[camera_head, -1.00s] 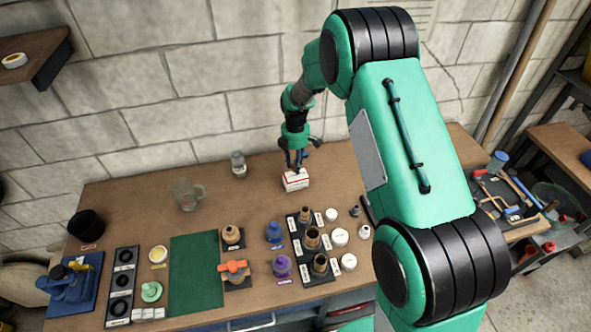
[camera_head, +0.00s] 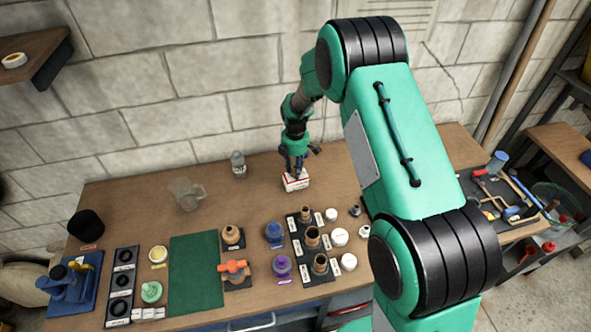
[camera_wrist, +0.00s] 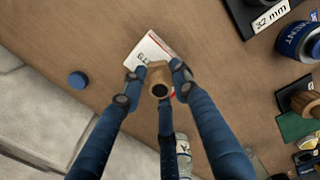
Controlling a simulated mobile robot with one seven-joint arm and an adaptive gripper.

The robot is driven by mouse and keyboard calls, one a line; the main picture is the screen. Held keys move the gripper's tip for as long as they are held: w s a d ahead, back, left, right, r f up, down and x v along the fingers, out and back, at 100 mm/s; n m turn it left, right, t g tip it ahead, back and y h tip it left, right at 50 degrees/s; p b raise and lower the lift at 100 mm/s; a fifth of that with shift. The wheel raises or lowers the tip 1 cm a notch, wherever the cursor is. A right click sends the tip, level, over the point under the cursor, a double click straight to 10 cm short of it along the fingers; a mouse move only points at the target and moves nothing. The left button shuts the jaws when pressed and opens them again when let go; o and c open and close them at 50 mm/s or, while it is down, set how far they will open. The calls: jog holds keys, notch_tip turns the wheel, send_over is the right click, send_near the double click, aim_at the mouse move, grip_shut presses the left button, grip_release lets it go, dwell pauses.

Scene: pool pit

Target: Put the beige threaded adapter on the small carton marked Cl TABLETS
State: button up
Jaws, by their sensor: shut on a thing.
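The small white and red carton (camera_head: 296,183) stands on the bench below my gripper (camera_head: 296,168). In the wrist view the carton (camera_wrist: 148,48) shows partly, with printing too small to read surely. My gripper (camera_wrist: 157,77) is shut on the beige threaded adapter (camera_wrist: 158,75), whose dark round opening faces the camera. The adapter appears over the carton's near edge in that view. I cannot tell whether it touches the carton's top. In the head view the fingers hide most of the adapter.
A clear jug (camera_head: 187,194) and a small clear bottle (camera_head: 238,164) stand left of the carton. A blue round cap (camera_wrist: 78,81) lies apart. Bare bench surrounds the carton.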

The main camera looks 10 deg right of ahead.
jog(key=shift+f, duration=0.2)
jog(key=o, duration=1.1)
jog(key=shift+r, duration=0.2)
notch_tip(320, 180, up, 12)
dwell(0.4)
